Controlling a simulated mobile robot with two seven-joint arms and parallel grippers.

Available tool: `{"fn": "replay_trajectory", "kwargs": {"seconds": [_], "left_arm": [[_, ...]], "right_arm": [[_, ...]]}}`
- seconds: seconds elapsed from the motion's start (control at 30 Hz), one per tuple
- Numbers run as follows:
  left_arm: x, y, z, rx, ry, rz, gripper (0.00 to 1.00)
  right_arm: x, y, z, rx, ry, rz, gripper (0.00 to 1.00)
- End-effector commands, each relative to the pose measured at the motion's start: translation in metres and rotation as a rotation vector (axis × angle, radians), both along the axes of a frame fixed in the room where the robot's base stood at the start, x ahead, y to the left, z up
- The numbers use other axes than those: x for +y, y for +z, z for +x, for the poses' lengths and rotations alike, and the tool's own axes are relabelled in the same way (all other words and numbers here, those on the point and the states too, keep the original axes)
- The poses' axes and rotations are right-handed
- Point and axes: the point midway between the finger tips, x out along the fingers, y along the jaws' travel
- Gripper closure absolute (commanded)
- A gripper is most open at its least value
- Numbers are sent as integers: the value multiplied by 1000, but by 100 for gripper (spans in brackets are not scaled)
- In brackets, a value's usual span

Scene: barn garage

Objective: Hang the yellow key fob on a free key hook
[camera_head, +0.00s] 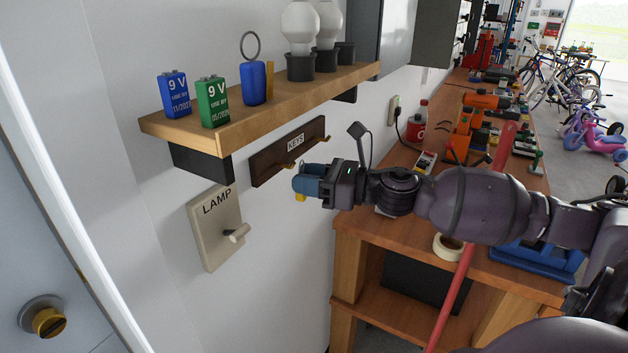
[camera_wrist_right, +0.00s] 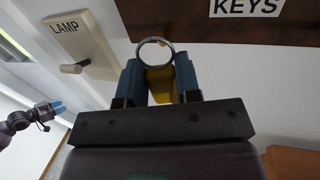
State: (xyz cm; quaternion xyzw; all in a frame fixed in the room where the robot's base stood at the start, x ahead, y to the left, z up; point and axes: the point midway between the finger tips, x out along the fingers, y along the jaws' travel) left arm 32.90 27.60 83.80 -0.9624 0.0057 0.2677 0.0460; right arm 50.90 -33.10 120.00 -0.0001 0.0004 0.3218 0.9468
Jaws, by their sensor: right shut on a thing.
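My right gripper (camera_head: 300,185) is shut on the yellow key fob (camera_head: 300,198), whose lower end shows below the blue fingers. In the right wrist view, the yellow fob (camera_wrist_right: 160,84) sits between the fingers, with its metal ring (camera_wrist_right: 155,42) standing out past the fingertips. The dark wooden key board (camera_head: 270,165), labelled KEYS, is on the wall under the shelf and has small brass hooks. No key is seen hanging on the visible hooks. The gripper is just right of and below the board, apparently apart from it. My left gripper (camera_wrist_right: 55,106) shows only in the wrist view; its jaw opening is unclear.
The wooden shelf (camera_head: 225,133) above the board carries a blue battery (camera_head: 173,95), a green battery (camera_head: 212,101), a blue ringed fob (camera_head: 253,83) and bulbs (camera_head: 299,28). A lamp switch (camera_head: 213,230) is on the wall lower left. A cluttered workbench (camera_head: 365,226) stands right.

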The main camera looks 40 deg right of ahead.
Motion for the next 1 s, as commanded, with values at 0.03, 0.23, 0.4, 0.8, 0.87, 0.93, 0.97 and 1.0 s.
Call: {"fn": "replay_trajectory", "kwargs": {"seconds": [0.03, 0.23, 0.4, 0.8, 0.87, 0.93, 0.97, 1.0], "left_arm": [[0, 0, 0, 0, 0, 0, 57], [0, 0, 0, 0, 0, 0, 57], [0, 0, 0, 0, 0, 0, 57], [0, -8, -1, 3, 0, 0, 57], [0, -9, -1, 4, 0, 0, 57], [0, -10, -1, 4, 0, 0, 57], [0, -10, -1, 4, 0, 0, 57], [0, -10, -1, 4, 0, 0, 57]], "right_arm": [[1, 0, 3, -1, 0, 0, 92], [5, 0, 11, -2, 0, 1, 92], [8, -1, 19, 0, 0, 1, 92], [13, -10, 32, -1, 0, -1, 92], [13, -11, 33, 0, 0, 0, 92], [14, -12, 33, 1, 0, 1, 92], [14, -13, 33, 1, 0, 1, 92], [14, -13, 34, 1, 0, 1, 92]]}}
